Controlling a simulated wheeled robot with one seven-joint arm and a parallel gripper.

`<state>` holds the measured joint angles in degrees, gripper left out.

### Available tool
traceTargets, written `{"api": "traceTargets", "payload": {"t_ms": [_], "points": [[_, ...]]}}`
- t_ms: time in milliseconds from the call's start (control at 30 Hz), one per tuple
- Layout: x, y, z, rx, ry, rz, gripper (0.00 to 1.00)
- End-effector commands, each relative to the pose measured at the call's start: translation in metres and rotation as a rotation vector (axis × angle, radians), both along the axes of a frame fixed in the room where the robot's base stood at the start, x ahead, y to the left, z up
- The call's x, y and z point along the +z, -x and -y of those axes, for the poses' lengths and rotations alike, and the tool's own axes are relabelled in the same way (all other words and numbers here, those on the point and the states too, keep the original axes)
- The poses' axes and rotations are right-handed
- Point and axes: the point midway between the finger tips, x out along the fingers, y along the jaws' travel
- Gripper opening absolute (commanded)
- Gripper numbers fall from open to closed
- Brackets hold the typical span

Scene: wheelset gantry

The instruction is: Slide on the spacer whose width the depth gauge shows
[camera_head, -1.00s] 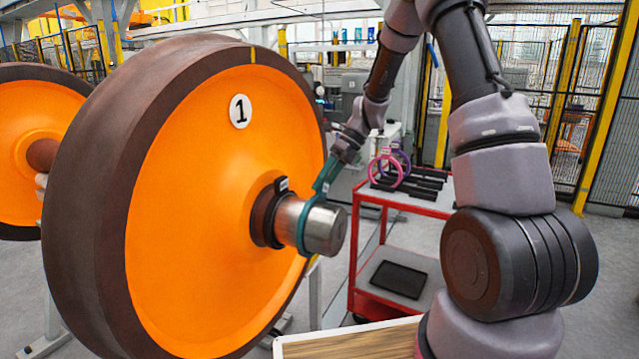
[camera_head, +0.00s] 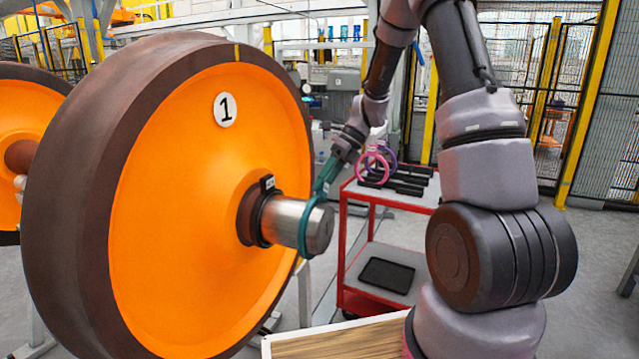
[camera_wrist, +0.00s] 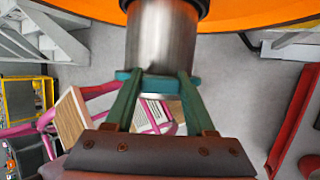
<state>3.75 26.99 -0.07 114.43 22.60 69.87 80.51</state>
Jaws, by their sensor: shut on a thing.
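The metal axle stub (camera_head: 285,221) juts out from the orange wheel marked 1 (camera_head: 175,215). My gripper (camera_head: 318,190) is shut on a teal ring spacer (camera_head: 304,238), which sits around the stub near its free end. In the wrist view the spacer (camera_wrist: 158,80) is between my gripper's fingers (camera_wrist: 158,98), and the stub's end reaches slightly past it. A dark collar with a small tag (camera_head: 267,183) is at the stub's base by the wheel. A pink ring (camera_head: 372,166) and a purple ring (camera_head: 388,158) stand on the red cart (camera_head: 344,225). I cannot read any depth gauge.
Several black holders (camera_head: 405,184) lie on the cart's top, and a black tray (camera_head: 387,274) lies on its lower shelf. A wooden-topped surface (camera_head: 340,342) is at the front. A second orange wheel (camera_head: 30,110) is at left. Fencing stands behind.

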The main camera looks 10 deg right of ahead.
Motion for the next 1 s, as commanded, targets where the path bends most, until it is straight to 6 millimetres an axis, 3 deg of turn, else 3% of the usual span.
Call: {"api": "traceTargets", "payload": {"t_ms": [1000], "points": [[0.0,0.023,0.032,-0.001,0.0,-0.001,0.0]]}}
